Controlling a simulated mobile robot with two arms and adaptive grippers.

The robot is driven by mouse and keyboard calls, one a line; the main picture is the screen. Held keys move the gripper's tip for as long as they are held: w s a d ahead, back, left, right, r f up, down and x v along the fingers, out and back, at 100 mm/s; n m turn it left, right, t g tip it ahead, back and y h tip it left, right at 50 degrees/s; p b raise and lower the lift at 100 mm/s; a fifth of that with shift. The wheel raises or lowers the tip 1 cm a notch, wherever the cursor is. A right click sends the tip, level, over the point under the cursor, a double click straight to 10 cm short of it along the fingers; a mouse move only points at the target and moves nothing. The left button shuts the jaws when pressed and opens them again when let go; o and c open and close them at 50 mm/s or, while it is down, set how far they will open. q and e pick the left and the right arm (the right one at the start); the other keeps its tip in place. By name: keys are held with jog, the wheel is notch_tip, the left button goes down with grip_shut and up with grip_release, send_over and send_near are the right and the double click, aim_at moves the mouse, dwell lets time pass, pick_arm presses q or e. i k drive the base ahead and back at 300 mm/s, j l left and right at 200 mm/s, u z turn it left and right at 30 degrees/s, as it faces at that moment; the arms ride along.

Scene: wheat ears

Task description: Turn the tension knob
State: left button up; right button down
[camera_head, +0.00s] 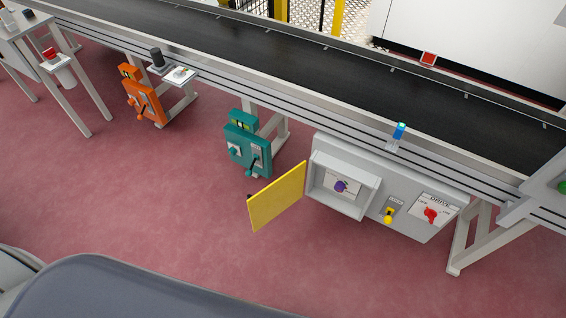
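A grey control panel (396,228) is mounted under the conveyor at the right. At its left end is a recessed box whose yellow door (277,197) stands open, swung out to the left. Inside the box a dark purple knob (341,186) sits on a white plate; any lettering there is too small to read, so I cannot tell if it is the tension knob. To its right are a yellow lever (388,215) and a red knob (431,215) on a plate marked DRIVE. Neither of my grippers shows.
A black conveyor belt (300,70) runs across the top. A teal unit (248,149) and an orange unit (144,101) hang below it, left of the panel. A blue-topped indicator (399,131) stands on the rail. The red floor (170,190) in front is clear.

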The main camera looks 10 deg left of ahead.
aim_at(338, 186)
jog(key=j+z, duration=0.15)
jog(key=z, duration=0.25)
jog(key=j+z, duration=0.2)
jog(key=z, duration=0.2)
jog(key=j+z, duration=0.2)
jog(key=z, duration=0.25)
jog(key=j+z, duration=0.15)
jog(key=j, duration=0.3)
jog(key=k+j+z, duration=0.1)
jog(key=j, duration=0.3)
jog(key=k+j+z, duration=0.15)
jog(key=j, duration=0.25)
jog(key=k+j+z, duration=0.1)
jog(key=j, duration=0.3)
jog(key=k+j+z, duration=0.15)
jog(key=j, duration=0.25)
jog(key=k+j+z, duration=0.15)
jog(key=j, duration=0.25)
jog(key=k+j, duration=0.2)
jog(key=j, duration=0.15)
jog(key=k+j, duration=0.2)
jog(key=j, duration=0.1)
